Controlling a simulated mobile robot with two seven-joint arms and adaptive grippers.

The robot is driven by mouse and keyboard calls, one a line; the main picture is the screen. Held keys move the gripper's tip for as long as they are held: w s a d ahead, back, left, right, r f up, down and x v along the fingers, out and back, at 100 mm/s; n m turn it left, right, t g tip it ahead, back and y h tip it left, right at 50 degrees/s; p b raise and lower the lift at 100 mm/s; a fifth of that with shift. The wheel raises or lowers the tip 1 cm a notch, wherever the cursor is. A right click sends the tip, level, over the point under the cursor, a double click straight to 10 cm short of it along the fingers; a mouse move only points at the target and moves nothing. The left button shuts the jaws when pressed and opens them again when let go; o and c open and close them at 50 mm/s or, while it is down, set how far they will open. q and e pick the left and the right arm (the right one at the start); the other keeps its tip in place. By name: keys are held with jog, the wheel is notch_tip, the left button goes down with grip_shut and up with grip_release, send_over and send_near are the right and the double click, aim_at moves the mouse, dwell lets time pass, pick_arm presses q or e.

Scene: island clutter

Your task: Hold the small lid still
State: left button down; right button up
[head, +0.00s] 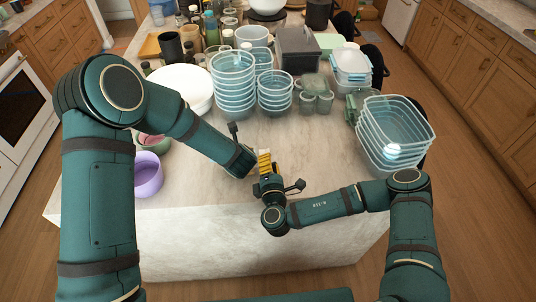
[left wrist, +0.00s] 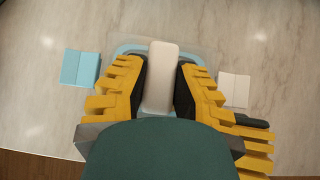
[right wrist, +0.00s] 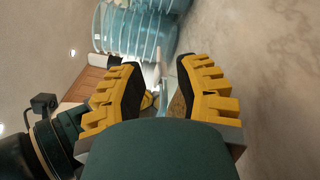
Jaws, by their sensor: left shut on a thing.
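In the left wrist view, a pale bar-shaped piece (left wrist: 161,65) lies between the yellow fingers of my left gripper (left wrist: 160,75), which is shut on it. A light blue translucent rim (left wrist: 128,48), seemingly part of the small lid, shows behind the bar; the fingers hide much of it. In the head view, my right gripper (head: 265,160) is at the counter's near side, close to my left gripper. In the right wrist view, my right gripper (right wrist: 162,80) has its fingers apart, with a thin pale edge (right wrist: 160,68) visible beyond the gap. Contact with it is unclear.
A blue square piece (left wrist: 81,68) and a pale one (left wrist: 234,89) flank the left gripper. Stacked round containers (head: 233,85), stacked square containers (head: 397,130), a white bowl (head: 180,84) and a purple bowl (head: 147,178) stand around. The front middle counter (head: 205,190) is mostly clear.

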jog(key=s, duration=0.8)
pick_arm(q)
jog(key=c, duration=0.8)
grip_release()
jog(key=shift+s+r, duration=0.1)
jog(key=v, duration=1.1)
jog(key=shift+s+r, duration=0.25)
jog(key=shift+s, duration=0.05)
jog(key=shift+d, duration=0.1)
notch_tip(320, 180, up, 6)
